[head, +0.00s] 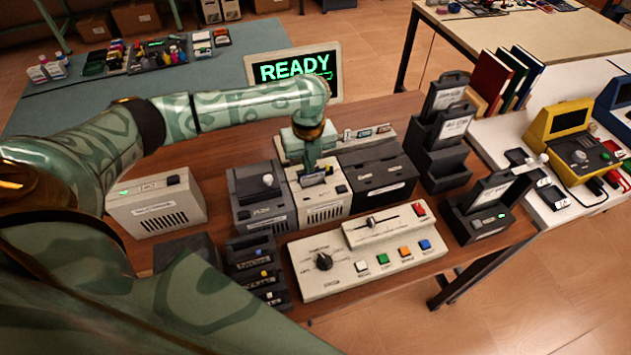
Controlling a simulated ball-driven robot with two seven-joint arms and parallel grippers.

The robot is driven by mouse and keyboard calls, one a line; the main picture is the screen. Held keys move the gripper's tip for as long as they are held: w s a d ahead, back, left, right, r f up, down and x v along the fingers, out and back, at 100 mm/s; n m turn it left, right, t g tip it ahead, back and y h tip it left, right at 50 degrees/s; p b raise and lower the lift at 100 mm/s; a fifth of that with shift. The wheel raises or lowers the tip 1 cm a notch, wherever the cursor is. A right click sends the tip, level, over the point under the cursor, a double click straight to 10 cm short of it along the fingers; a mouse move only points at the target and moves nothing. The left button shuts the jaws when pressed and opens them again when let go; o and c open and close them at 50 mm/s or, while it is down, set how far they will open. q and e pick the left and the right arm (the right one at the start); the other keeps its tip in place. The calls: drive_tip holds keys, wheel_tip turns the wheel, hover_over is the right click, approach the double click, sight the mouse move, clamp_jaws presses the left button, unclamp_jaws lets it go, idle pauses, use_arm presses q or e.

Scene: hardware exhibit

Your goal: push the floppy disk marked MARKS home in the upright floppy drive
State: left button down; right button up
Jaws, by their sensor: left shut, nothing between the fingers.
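A dark upright drive (480,229) with a small green light stands at the table's right edge. A dark disk with a pale label (492,191) sticks up from its top, slightly tilted. I cannot read its label, so I cannot tell whether it is the one marked MARKS. My left gripper (315,178) is shut, pointing down, over the top of the beige vented unit (325,211) in the middle, well left of that drive. A small dark-blue piece shows at its fingertips; I cannot tell contact. My right gripper is not in view.
A stepped dark rack (443,169) with labelled disks stands behind the drive. A beige control panel (366,252) with a slider and coloured buttons lies in front. Dark units flank the beige one. A READY screen (294,71) stands behind. Bare wood lies between panel and rack.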

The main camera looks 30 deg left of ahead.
use_arm(q)
drive_tip(key=shift+f, duration=0.9)
drive_tip(key=shift+r, duration=0.15)
wheel_tip(320, 180, up, 7)
drive_tip(key=p, duration=0.8)
idle(1.5)
